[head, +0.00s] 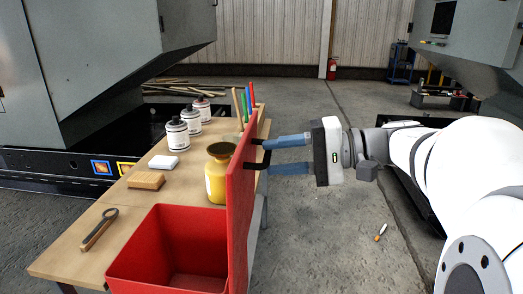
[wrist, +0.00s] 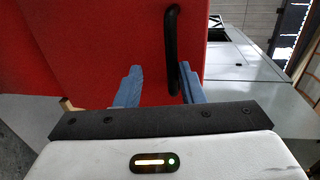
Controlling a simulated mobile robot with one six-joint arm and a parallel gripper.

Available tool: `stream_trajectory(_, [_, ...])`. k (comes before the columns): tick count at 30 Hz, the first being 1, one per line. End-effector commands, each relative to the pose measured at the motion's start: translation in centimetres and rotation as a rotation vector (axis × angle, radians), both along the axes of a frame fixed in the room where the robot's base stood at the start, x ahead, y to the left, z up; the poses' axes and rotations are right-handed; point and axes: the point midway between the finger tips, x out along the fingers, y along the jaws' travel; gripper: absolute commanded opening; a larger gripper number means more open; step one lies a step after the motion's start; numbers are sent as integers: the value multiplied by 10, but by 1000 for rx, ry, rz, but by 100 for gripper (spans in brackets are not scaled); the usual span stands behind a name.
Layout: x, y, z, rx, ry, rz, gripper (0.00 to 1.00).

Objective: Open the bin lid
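The red bin (head: 165,222) stands at the near end of the wooden bench, its inside visible from above. Its red lid (head: 240,205) stands about upright along the bin's right side; it also fills much of the wrist view (wrist: 90,50). A black bar handle (wrist: 171,45) sticks out from the lid's outer face. My gripper (head: 272,156) is at the lid's right side, its blue fingers pointing at the lid. In the wrist view the fingers (wrist: 160,84) are spread apart, with the handle's lower end between them, close to the right finger. Contact cannot be told.
A marker-like item (head: 380,232) lies on the open floor at right.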

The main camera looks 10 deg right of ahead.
Motion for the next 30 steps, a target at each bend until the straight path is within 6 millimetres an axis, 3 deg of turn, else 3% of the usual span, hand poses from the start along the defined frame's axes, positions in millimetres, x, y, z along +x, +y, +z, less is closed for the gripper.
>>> stream_trajectory(14, [0,-2,4,0,-4,-2,33])
stream_trajectory(30, [-17,-70,16,0,-2,-4,33])
